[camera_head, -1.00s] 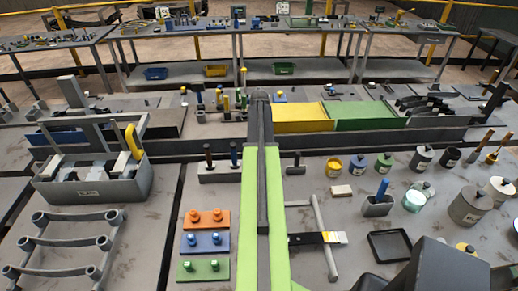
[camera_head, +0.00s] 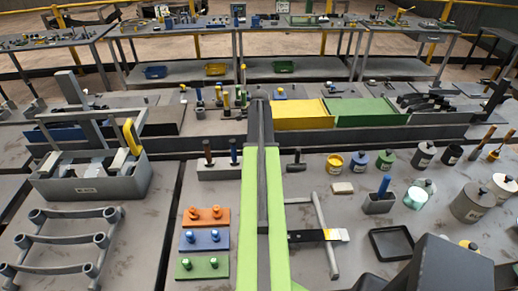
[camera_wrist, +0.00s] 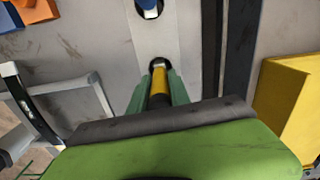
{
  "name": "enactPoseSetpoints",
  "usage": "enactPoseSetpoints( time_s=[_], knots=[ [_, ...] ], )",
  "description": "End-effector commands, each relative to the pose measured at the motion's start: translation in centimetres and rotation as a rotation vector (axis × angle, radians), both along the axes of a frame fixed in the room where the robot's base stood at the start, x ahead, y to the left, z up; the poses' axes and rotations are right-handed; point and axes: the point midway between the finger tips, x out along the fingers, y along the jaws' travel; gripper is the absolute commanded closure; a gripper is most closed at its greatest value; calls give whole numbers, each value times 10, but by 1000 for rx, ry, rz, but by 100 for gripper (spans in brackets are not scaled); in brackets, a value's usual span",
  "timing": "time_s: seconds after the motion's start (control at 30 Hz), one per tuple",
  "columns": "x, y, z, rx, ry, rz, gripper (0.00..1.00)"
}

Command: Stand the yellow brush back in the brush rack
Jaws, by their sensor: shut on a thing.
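The brush rack (camera_head: 218,173) is a pale grey block left of my arm in the head view, holding a dark-reddish-handled and a blue-handled brush upright. My arm hides its right part. In the wrist view the rack (camera_wrist: 178,38) is a pale strip with a blue handle (camera_wrist: 150,9) at the top. My gripper (camera_wrist: 160,92) has green fingers, shut on the yellow brush (camera_wrist: 159,86). The brush's far end lies over or in a dark round hole in the rack. I cannot tell how deep it sits. The gripper and yellow brush are hidden in the head view.
Colored peg plates (camera_head: 206,240) lie in front of the rack. A grey crate (camera_head: 92,187) stands at left. Yellow (camera_head: 302,115) and green trays stand behind. Several cans stand at right.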

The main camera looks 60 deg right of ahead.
Motion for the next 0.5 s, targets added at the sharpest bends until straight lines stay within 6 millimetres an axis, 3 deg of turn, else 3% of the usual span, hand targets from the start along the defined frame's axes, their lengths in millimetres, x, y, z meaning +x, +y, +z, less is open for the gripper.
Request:
enactPoseSetpoints(
  time_s=[0.27,0.3,0.43,0.5],
  knots=[
    [0,0,-7,0,0,0,100],
    [0,0,-5,0,0,0,71],
    [0,0,-5,0,0,0,54],
    [0,0,-5,0,0,0,51]
  ],
)
